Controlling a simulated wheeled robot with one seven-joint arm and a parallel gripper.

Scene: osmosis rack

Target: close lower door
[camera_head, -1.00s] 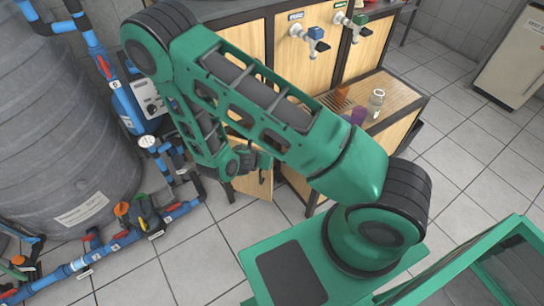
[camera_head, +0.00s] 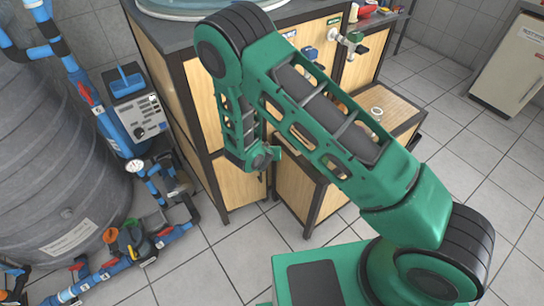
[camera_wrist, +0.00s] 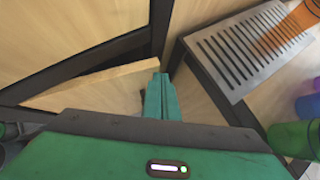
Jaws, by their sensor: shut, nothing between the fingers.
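The lower door (camera_wrist: 95,85) is a light wood panel in the wrist view. It stands partly open, with a dark gap between its top edge and the cabinet frame. My gripper (camera_wrist: 158,80) is shut and empty, with its green fingers together by the door's right end; whether they touch it I cannot tell. In the head view the lower door (camera_head: 236,185) shows low on the cabinet front, below and left of my gripper (camera_head: 274,157). Part of the door is hidden by my arm there.
A slotted drip tray (camera_wrist: 245,50) tops the low wooden unit right of the door. An orange cup (camera_wrist: 302,18) and a green cup (camera_wrist: 293,139) show beside it. Blue pipes (camera_head: 110,125) and a grey tank (camera_head: 55,140) stand left. Tiled floor is free in front.

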